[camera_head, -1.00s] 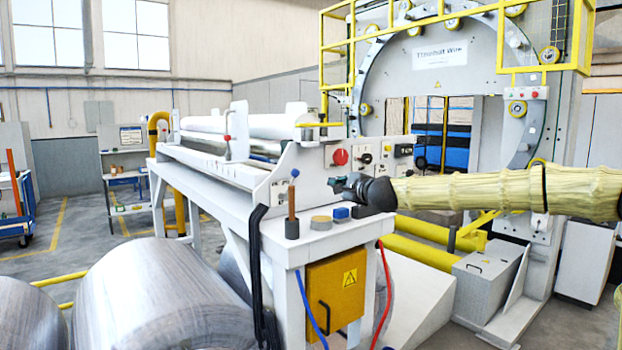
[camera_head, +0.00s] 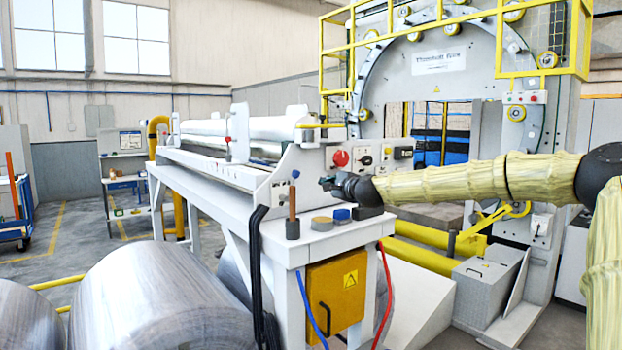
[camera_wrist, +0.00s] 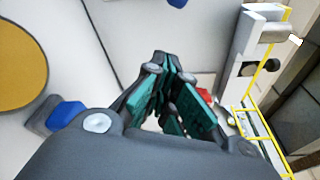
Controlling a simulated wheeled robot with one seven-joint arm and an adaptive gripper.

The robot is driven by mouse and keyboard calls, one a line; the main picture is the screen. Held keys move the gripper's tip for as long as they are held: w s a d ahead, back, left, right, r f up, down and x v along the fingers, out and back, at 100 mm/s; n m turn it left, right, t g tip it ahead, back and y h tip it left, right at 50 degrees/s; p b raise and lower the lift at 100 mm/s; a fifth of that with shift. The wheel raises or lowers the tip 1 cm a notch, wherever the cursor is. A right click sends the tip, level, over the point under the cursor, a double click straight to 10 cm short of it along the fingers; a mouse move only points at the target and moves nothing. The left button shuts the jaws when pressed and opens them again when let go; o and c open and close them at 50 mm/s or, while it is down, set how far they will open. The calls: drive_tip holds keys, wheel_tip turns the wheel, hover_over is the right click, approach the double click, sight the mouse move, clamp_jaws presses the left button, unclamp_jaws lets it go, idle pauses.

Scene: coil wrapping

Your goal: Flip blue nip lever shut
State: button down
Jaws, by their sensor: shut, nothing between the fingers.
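The blue nip lever shows as a small blue knob (camera_head: 295,174) on the pale end plate of the roller machine (camera_head: 275,188). A blue patch (camera_wrist: 178,3) at the top edge of the wrist view looks like the same knob; its shaft is hard to make out. My gripper (camera_head: 325,183) is just right of the knob in the head view, apart from it, pointing left above the worktop. In the wrist view its green-padded fingers (camera_wrist: 165,62) meet at the tips and hold nothing.
On the worktop below stand a brown-handled tool in a dark holder (camera_head: 292,228), a tan-topped disc (camera_head: 322,223) and a blue block (camera_head: 342,214). A red button (camera_head: 341,158) sits on the panel behind my gripper. A second lever with a red knob (camera_head: 228,139) stands farther along.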

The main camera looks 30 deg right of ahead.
drive_tip(key=w+a+r+p, duration=0.1)
drive_tip(key=w+a+p, duration=0.2)
drive_tip(key=w, duration=0.3)
drive_tip(key=shift+p, duration=0.75)
drive_tip(key=shift+d+f, duration=0.1)
drive_tip(key=shift+d, duration=0.1)
drive_tip(key=shift+w+a, duration=0.1)
